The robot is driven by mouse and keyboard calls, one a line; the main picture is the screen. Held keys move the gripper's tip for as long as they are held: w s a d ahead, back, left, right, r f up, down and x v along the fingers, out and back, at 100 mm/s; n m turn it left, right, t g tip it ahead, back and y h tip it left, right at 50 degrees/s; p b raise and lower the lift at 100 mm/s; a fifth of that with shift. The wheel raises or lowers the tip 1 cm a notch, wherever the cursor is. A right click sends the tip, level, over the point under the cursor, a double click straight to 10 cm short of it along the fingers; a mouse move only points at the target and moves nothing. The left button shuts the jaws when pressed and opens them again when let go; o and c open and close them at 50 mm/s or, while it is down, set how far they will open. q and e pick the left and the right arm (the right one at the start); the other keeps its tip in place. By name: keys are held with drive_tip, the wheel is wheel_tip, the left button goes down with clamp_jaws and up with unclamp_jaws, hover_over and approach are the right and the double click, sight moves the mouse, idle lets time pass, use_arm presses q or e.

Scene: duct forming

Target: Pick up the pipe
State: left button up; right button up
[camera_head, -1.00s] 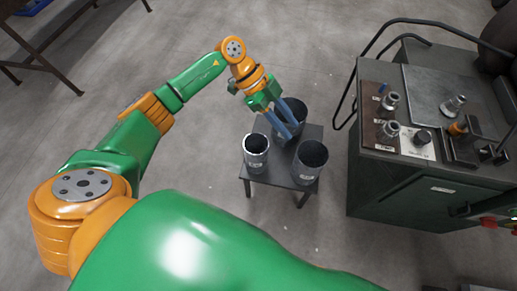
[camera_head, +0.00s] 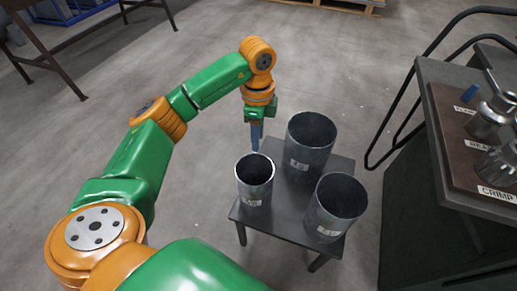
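Three grey metal pipes stand upright on a small dark table (camera_head: 281,228). The smallest pipe (camera_head: 254,189) is at the front left, a larger pipe (camera_head: 309,149) is at the back, and another pipe (camera_head: 335,210) is at the front right. Each has a white label. My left gripper (camera_head: 256,145) points down with blue fingers, its tips at the far rim of the smallest pipe in the picture. The fingers overlap edge-on, so their gap is hidden. I cannot tell whether they touch the rim. My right gripper is out of view.
A dark workbench (camera_head: 430,185) with a curved rail (camera_head: 407,95) and metal tools on a brown board (camera_head: 478,150) stands at the right. A dark metal table frame (camera_head: 45,55) is at the upper left. The floor between is clear.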

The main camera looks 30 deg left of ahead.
use_arm(q)
drive_tip(key=b, duration=0.2)
hover_over(259, 162)
wheel_tip(259, 162, down, 5)
drive_tip(key=shift+a+f, duration=0.1)
drive_tip(key=shift+a, duration=0.05)
wheel_tip(259, 162, down, 6)
drive_tip(key=shift+r+b, duration=0.1)
drive_tip(key=shift+b, duration=0.9)
drive_tip(key=shift+f, duration=0.25)
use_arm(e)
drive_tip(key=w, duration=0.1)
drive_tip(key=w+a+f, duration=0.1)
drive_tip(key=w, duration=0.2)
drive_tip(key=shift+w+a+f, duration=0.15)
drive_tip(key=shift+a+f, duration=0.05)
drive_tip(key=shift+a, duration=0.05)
use_arm(q)
clamp_jaws()
drive_tip(key=shift+r, duration=0.1)
